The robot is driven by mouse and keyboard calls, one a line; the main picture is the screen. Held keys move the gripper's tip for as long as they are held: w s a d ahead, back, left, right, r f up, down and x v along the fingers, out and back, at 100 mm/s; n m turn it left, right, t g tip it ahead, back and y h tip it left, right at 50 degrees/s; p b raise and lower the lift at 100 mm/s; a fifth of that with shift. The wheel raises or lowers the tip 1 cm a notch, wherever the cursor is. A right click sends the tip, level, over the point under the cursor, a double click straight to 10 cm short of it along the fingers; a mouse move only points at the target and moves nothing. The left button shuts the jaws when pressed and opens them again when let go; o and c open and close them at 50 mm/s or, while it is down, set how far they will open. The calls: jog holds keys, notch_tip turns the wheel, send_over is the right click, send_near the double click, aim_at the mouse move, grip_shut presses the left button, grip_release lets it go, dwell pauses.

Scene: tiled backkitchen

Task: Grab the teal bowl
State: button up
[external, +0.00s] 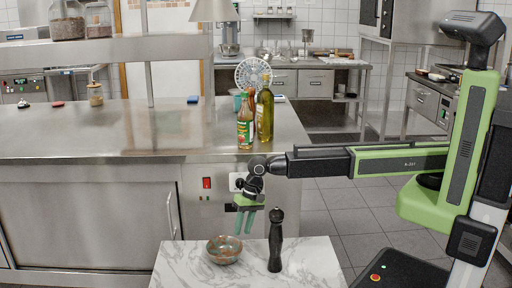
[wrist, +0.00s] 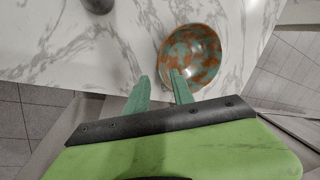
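The teal bowl (external: 225,250), mottled with rust-brown patches, stands upright on a white marble-patterned table. In the wrist view the bowl (wrist: 198,50) is above and right of the fingers, its inside empty. My gripper (external: 243,230) points down above the table, a little above and right of the bowl in the external view. In the wrist view its two green fingers (wrist: 160,77) are apart with nothing between them. The right fingertip overlaps the bowl's lower-left rim in the picture; I cannot tell whether it touches.
A dark pepper mill (external: 275,242) stands on the marble table (external: 180,268), right of the bowl. The marble left of the bowl is clear.

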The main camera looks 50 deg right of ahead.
aim_at(239, 242)
jog(key=b+x, duration=0.5)
jog(key=x, duration=0.2)
jog(key=shift+w+f+b, duration=0.15)
jog(key=shift+w+b, duration=0.05)
jog(key=shift+b, duration=0.1)
jog(key=shift+d+r, duration=0.1)
jog(key=shift+r, duration=0.15)
grip_shut()
dwell(0.9)
